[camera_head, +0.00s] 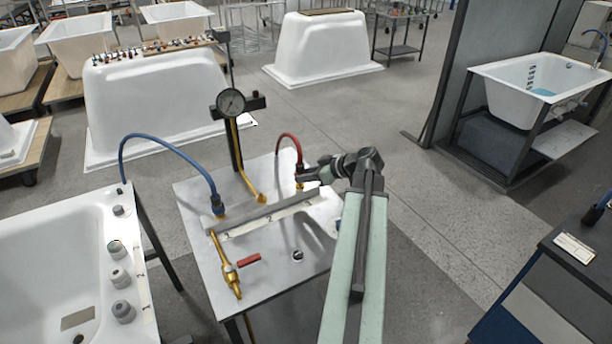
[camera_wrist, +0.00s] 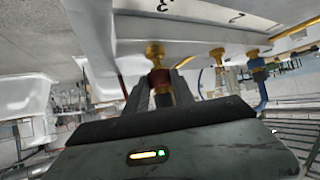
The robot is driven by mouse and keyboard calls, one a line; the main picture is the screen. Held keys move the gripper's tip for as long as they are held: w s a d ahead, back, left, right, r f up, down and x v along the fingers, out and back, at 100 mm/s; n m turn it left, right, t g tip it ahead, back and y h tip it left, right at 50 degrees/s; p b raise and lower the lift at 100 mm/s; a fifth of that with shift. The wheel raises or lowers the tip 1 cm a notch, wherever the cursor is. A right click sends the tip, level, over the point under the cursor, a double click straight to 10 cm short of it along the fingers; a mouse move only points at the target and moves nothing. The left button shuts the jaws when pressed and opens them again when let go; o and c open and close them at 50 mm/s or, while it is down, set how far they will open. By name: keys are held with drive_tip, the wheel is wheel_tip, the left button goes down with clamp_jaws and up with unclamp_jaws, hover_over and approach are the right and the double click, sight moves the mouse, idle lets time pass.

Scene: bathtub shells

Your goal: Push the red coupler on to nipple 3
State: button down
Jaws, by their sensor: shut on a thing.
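The red coupler (camera_wrist: 160,77) sits between the fingers of my gripper (camera_wrist: 161,88) in the wrist view, with a brass part at its front. Nipple 3 (camera_wrist: 154,48), a brass stub under the manifold, is directly in line with it. They look very close; I cannot tell whether they touch or how far the coupler is on. In the head view my gripper (camera_head: 303,177) is at the right end of the manifold bar (camera_head: 268,214), below the end of the red hose (camera_head: 284,138). It largely hides the coupler there.
A blue coupler (camera_head: 218,205) with a blue hose (camera_head: 165,140) is on the left nipple. The middle nipple (camera_wrist: 217,53) is bare. A pressure gauge (camera_head: 230,102) stands behind the bar. A brass valve with a red lever (camera_head: 248,260) lies at the table's front left.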

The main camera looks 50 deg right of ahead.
drive_tip(key=shift+f+b, duration=0.65)
drive_tip(key=shift+f, duration=0.05)
drive_tip(key=c, duration=1)
unclamp_jaws()
drive_tip(key=shift+r, duration=0.1)
drive_tip(key=p+v, duration=0.4)
drive_tip(key=v, duration=0.4)
